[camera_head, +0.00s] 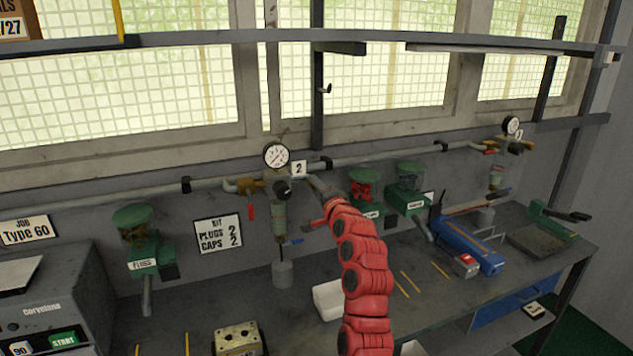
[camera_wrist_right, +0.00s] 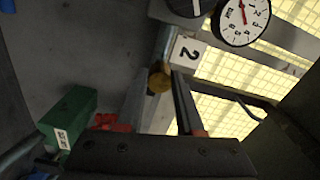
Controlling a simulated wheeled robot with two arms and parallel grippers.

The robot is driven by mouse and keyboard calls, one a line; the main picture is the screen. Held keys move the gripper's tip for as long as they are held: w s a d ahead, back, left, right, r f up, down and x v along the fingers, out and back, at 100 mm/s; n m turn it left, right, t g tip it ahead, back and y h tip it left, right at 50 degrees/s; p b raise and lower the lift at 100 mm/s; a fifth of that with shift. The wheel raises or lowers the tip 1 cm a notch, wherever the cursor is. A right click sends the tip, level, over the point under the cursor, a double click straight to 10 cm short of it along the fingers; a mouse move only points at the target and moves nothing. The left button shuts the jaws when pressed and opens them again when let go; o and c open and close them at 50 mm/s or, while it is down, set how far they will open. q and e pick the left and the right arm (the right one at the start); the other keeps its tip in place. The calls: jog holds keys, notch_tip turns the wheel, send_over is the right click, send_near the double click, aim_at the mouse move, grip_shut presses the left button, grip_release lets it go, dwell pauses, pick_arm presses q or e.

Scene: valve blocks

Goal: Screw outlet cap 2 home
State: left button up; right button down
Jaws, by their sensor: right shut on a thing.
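The outlet 2 tag (camera_head: 298,169) hangs on the wall station with the round gauge (camera_head: 276,156). In the right wrist view the 2 tag (camera_wrist_right: 187,52) is just beyond the fingertips. My right gripper (camera_head: 318,186) is at the outlet beside this tag, at the end of my red arm. In the wrist view my right gripper (camera_wrist_right: 160,84) is shut on a round brass-coloured cap (camera_wrist_right: 159,79), held between the fingertips. The cap lines up with a short grey pipe end behind it. Whether thread shows between them I cannot tell. My left gripper is not in view.
A pipe (camera_head: 400,157) runs along the wall. Green dispensers (camera_head: 362,194) hang close to my right arm, and a plugs dispenser (camera_head: 143,258) is at left. A white bin (camera_head: 328,299) and a valve block (camera_head: 238,340) are on the bench. The gauge (camera_wrist_right: 243,18) is near the fingers.

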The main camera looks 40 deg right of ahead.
jog(key=shift+m+p, duration=2.85)
jog(key=shift+m, duration=0.35)
jog(key=shift+f, duration=0.1)
jog(key=c, duration=0.5)
grip_release()
jog(key=shift+c, duration=0.2)
jog(key=shift+s, duration=0.1)
jog(key=b+v, duration=0.6)
jog(key=v, duration=1.1)
jog(key=shift+a, duration=0.15)
